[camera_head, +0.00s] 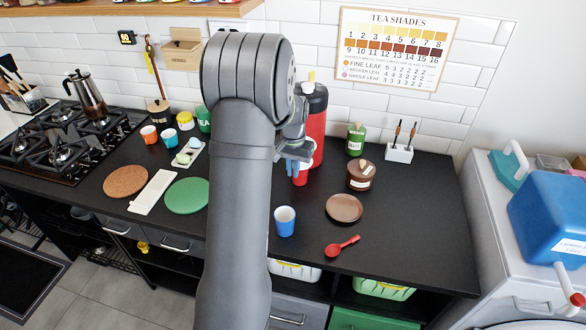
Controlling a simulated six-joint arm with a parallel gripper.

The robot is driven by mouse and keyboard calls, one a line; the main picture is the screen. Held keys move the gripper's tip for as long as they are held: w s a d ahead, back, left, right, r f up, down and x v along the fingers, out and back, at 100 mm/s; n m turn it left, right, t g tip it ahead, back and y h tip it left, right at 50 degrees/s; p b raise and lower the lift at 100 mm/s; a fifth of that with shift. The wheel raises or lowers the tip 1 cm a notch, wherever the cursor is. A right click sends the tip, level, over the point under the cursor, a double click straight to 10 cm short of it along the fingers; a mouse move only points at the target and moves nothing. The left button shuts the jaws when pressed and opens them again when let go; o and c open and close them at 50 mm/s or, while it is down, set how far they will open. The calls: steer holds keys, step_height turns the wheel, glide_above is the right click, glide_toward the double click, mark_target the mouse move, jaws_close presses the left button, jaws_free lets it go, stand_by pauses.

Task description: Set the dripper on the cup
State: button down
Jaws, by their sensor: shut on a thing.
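A blue cup (285,222) stands upright on the black worktop, near its front edge, and its open top shows. My gripper (299,165) is above the worktop behind the cup, partly hidden by my arm. It is shut on a small red thing (300,178), which looks like the dripper; its shape is mostly hidden. The red thing is behind and slightly right of the cup in the picture, apart from it. Whether it touches the worktop cannot be told.
A tall red flask (315,125) stands right behind my gripper. A brown saucer (344,208), a red spoon (342,246) and a brown jar (361,176) are to the right. A green round mat (188,196) lies left of my arm.

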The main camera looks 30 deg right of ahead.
steer(key=shift+f, duration=0.45)
stand_by(0.3)
steer(key=c, duration=1.5)
jaws_free()
steer(key=shift+r, duration=0.1)
step_height(320, 180, up, 17)
steer(key=shift+r, duration=0.1)
step_height(320, 180, down, 17)
steer(key=shift+f, duration=0.15)
